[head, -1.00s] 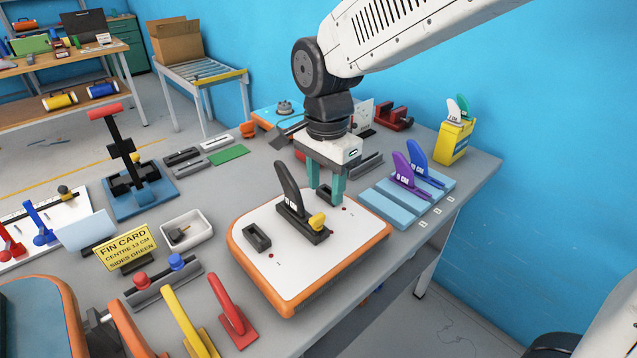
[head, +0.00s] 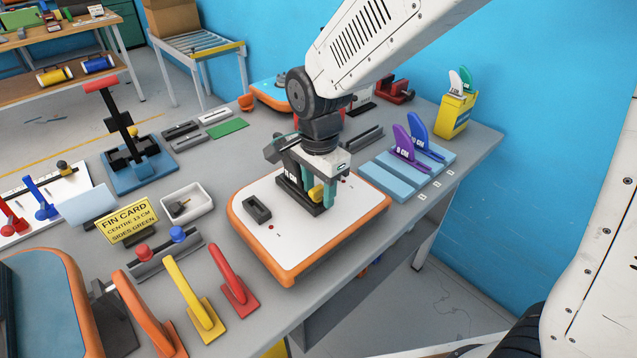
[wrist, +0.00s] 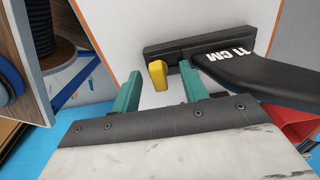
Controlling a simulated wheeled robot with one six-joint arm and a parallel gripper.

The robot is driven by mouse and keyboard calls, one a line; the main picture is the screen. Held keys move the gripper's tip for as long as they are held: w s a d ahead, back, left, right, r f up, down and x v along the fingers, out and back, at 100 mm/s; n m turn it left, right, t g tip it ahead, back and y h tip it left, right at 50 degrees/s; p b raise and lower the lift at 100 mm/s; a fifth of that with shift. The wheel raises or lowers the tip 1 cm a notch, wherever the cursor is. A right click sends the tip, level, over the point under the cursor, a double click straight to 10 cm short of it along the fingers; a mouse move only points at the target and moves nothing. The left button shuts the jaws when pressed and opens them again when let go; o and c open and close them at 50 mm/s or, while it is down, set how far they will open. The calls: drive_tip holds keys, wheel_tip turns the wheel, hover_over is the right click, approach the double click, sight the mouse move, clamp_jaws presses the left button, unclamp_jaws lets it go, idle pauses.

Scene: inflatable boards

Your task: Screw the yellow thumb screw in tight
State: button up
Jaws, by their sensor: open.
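The yellow thumb screw (head: 317,193) sits at the side of the black fin base (head: 296,190) on the white, orange-edged board. In the wrist view the yellow thumb screw (wrist: 158,75) lies beyond the gap between my open teal fingers. My gripper (head: 322,192) is down at the screw and holds nothing that I can see. It also shows in the wrist view (wrist: 160,92). The black fin marked 11 CM (wrist: 235,63) stands in the base and is partly hidden by my gripper in the head view. Whether the fingers touch the screw I cannot tell.
An empty dark fin box (head: 257,209) is on the board (head: 283,236). Purple and blue fins (head: 410,148) stand on blue blocks to the right. A sign (head: 127,221), a white tray (head: 187,202) and coloured handles (head: 233,277) lie left and in front.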

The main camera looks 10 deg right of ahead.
clamp_jaws()
drive_tip(key=shift+m, duration=1.7)
drive_tip(key=shift+s+m, duration=0.1)
drive_tip(key=shift+m, duration=1.6)
drive_tip(key=shift+m, duration=1)
drive_tip(key=shift+s+m, duration=0.1)
drive_tip(key=shift+m, duration=0.7)
